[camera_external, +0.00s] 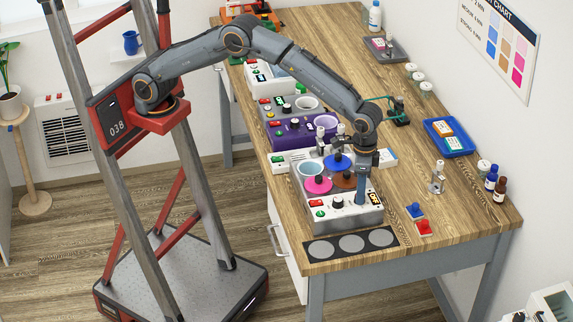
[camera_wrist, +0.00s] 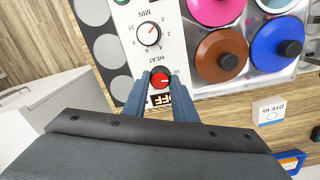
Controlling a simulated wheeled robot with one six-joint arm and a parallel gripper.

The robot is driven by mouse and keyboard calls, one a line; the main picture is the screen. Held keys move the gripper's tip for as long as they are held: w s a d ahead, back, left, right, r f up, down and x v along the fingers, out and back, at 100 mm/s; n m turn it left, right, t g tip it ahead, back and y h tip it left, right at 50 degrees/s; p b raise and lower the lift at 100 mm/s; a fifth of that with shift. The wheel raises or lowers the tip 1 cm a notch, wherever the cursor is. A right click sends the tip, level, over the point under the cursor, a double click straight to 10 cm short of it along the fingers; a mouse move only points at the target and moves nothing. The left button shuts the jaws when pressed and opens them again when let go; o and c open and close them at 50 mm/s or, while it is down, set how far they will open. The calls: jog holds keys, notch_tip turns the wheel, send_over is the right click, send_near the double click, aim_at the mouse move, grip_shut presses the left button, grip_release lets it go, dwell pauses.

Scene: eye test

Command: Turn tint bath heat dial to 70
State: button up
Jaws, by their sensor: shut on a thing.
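The tint bath (camera_external: 345,218) is a white and grey box at the near end of the workbench. On its front panel, the red heat dial (camera_wrist: 160,79) sits under the printed word HEAT, with a small scale around it; its exact setting is too small to read. Beside it, a display (camera_wrist: 162,98) reads OFF. My gripper (camera_external: 361,201) points down at the right end of this panel. In the wrist view its two blue-grey fingers (camera_wrist: 160,86) are on either side of the heat dial and shut on it. In the external view the fingers hide the dial.
A white minutes dial (camera_wrist: 150,36) is on the same panel. Pink (camera_external: 317,184), blue (camera_external: 338,161) and brown (camera_external: 343,180) lids sit behind the panel. A dark mat with grey circles (camera_external: 351,243) lies in front.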

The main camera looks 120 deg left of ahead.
jog(key=m+b, duration=0.1)
jog(key=m, duration=0.3)
jog(key=shift+m+b, duration=0.3)
jog(key=shift+b, duration=0.1)
jog(key=m+b, duration=0.1)
jog(key=m, duration=0.3)
jog(key=shift+r+m, duration=0.1)
jog(key=shift+m, duration=0.2)
jog(key=shift+w, duration=0.1)
jog(key=o, duration=1)
jog(key=shift+o, duration=0.2)
jog(key=shift+r+b, duration=1.15)
jog(key=shift+r, duration=2.75)
